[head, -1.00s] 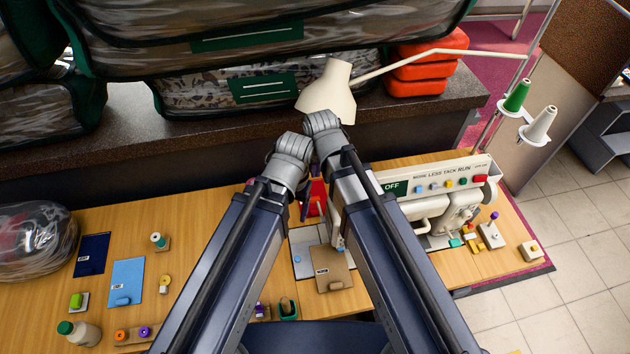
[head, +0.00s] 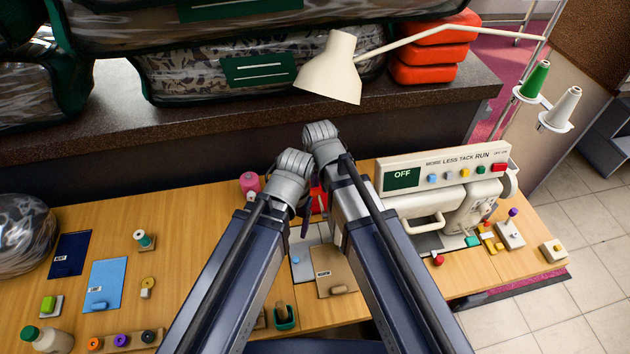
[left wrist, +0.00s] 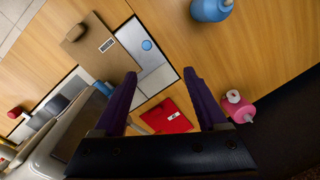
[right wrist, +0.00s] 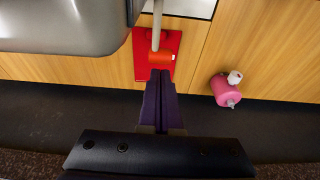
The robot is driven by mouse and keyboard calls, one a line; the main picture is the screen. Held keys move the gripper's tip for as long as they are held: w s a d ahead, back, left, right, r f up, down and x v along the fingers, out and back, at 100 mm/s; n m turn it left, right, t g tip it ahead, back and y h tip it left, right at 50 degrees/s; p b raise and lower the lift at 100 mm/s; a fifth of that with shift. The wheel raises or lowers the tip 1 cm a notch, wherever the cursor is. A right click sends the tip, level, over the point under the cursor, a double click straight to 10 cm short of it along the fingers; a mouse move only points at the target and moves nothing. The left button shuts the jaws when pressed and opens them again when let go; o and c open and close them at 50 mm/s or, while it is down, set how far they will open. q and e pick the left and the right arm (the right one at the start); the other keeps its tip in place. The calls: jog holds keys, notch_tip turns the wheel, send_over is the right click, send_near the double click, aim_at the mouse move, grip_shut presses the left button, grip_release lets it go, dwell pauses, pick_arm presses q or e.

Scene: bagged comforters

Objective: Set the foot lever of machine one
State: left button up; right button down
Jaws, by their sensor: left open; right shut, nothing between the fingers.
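Machine one is probably the white sewing machine (head: 455,207) on the right of the table; its panel reads OFF. In the right wrist view, a red plate (right wrist: 145,70) carries a grey rod ending in an orange-red tip (right wrist: 161,57), possibly the foot lever. My right gripper (right wrist: 160,74) is shut and empty, its fingertips just below that tip in the picture; contact cannot be told. The red plate also shows in the left wrist view (left wrist: 172,118), between the spread fingers of my open, empty left gripper (left wrist: 161,74). In the head view my arms mostly hide this spot.
A brown pad (head: 336,268) lies on the metal plate in front. A white lamp (head: 332,72) hangs behind my arms. Bagged comforters (head: 200,95) fill the back shelf. The left table holds cloths and small spools.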

aim_at(315, 192)
jog(key=shift+s+f+b, duration=0.15)
jog(key=shift+f+b, duration=0.3)
jog(key=shift+f, duration=0.45)
pick_arm(q)
jog(key=shift+f, duration=0.85)
pick_arm(e)
jog(key=shift+w+a+f+g, duration=0.1)
jog(key=shift+w+f+g, duration=0.2)
jog(key=shift+f+g, duration=0.1)
jog(key=shift+f+b, duration=0.55)
jog(key=shift+b, duration=0.15)
pick_arm(q)
jog(key=shift+f, duration=0.65)
pick_arm(e)
jog(key=shift+s+r, duration=0.1)
jog(key=shift+s, duration=0.05)
pick_arm(q)
jog(key=shift+r, duration=0.1)
pick_arm(e)
jog(key=shift+r, duration=0.1)
jog(key=shift+r+p, duration=0.6)
jog(key=shift+p, duration=0.2)
pick_arm(q)
jog(key=shift+r, duration=0.7)
pick_arm(e)
jog(key=shift+r, duration=0.1)
